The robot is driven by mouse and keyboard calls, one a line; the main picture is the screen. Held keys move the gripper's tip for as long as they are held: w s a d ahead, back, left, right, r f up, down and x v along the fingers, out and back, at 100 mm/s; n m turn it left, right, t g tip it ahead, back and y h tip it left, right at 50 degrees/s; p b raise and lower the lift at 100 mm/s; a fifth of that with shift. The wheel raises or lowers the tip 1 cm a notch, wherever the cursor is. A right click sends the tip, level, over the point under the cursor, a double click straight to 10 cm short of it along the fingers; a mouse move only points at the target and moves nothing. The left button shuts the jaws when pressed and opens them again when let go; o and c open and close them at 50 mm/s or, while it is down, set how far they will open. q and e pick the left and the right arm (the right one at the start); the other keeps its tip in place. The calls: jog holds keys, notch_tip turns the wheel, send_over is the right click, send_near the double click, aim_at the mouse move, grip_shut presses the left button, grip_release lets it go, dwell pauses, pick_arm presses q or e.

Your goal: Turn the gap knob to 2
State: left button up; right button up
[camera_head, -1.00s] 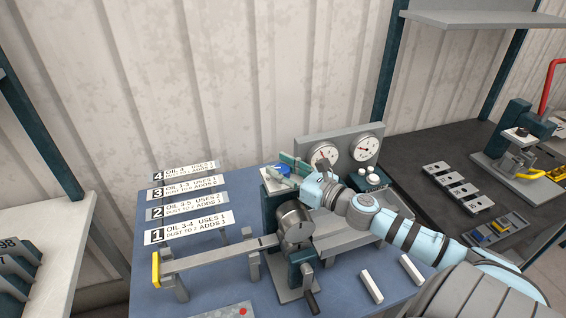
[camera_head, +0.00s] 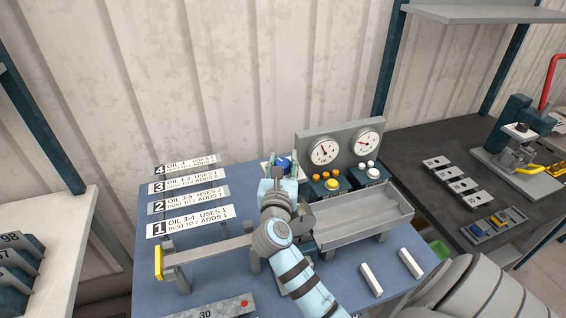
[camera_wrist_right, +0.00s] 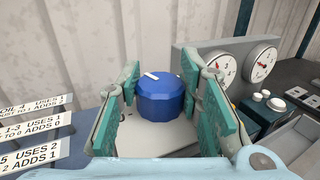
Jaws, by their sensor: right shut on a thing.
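The gap knob is a blue round knob (camera_wrist_right: 160,95) with a white pointer mark on its top, toward the back left in the right wrist view. It sits on a pale plate (camera_wrist_right: 165,141), whose number marks are mostly hidden. In the head view a bit of the blue knob (camera_head: 285,160) shows between the fingers. My right gripper (camera_wrist_right: 160,98) has its green fingers on either side of the knob and is shut on it. In the head view the right gripper (camera_head: 281,164) reaches over the bench from the front. My left gripper is not in view.
Right of the knob stand two dials (camera_head: 323,150), a yellow button (camera_head: 331,184) and a white button (camera_head: 372,167). A grey tray (camera_head: 352,220) lies in front of them. Numbered signs (camera_head: 188,205) stand to the left, close to a grey bar with a yellow end (camera_head: 158,263).

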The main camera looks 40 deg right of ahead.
jog(key=m+g+h+b, duration=0.1)
jog(key=m+g+h, duration=0.1)
jog(key=g, duration=0.1)
jog(key=shift+w+f+m+h, duration=0.1)
jog(key=shift+m+h, duration=0.2)
jog(key=shift+m, duration=0.1)
jog(key=m+g+h+b, duration=0.1)
jog(key=m+g, duration=0.1)
jog(key=g, duration=0.2)
jog(key=shift+m+h, duration=0.3)
jog(key=shift+h, duration=0.1)
jog(key=m+g+b, duration=0.1)
jog(key=m+g, duration=0.1)
jog(key=g, duration=0.1)
jog(key=shift+g+h+b, duration=0.4)
jog(key=shift+m+g+b, duration=1.1)
jog(key=shift+m+g, duration=0.2)
jog(key=shift+g, duration=0.4)
jog(key=o, duration=1.2)
